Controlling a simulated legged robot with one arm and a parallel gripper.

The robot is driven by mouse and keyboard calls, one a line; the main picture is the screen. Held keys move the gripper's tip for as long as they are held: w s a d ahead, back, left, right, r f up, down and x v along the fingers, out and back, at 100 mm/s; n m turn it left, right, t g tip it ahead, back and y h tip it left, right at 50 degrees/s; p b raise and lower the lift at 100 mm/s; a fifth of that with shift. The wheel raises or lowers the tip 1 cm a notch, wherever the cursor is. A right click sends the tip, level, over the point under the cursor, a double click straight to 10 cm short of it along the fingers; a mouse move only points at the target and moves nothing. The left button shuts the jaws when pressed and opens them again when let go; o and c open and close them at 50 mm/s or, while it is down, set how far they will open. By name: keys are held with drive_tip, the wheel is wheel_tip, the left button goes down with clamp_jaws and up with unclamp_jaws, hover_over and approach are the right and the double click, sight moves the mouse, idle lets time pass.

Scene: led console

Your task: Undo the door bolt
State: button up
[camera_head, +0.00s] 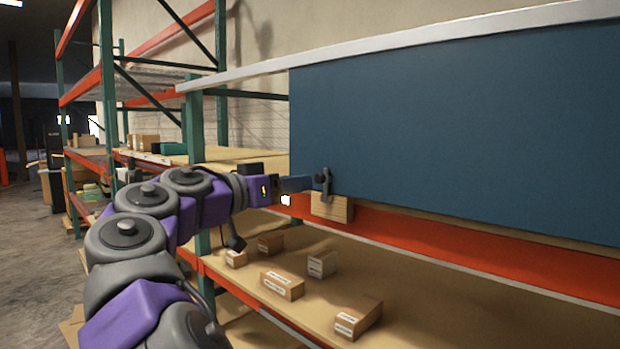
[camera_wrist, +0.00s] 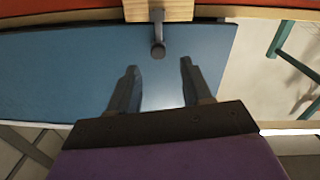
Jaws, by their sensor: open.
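The door bolt (camera_head: 325,184) is a small dark grey metal piece at the lower left edge of the blue door panel (camera_head: 450,130). It sits by a wooden block (camera_head: 331,207) under the panel. In the wrist view the bolt (camera_wrist: 158,34) sticks out from the wooden block (camera_wrist: 165,10) over the blue panel (camera_wrist: 60,70), with a round knob at its end. My gripper (camera_wrist: 158,70) is open and empty, its two fingers on either side of the bolt's line and short of the knob. In the head view my gripper (camera_head: 304,183) is close to the bolt, and the exact gap is hard to tell.
An orange shelf beam (camera_head: 440,248) runs below the panel. Several cardboard boxes (camera_head: 283,285) lie on the lower shelf. A green rack post (camera_head: 193,125) stands left of the panel, behind my arm. A pale rail (camera_head: 420,38) runs along the panel's top.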

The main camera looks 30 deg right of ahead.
sight(317, 179)
drive_tip(key=x, duration=0.6)
drive_tip(key=shift+p, duration=0.4)
clamp_jaws()
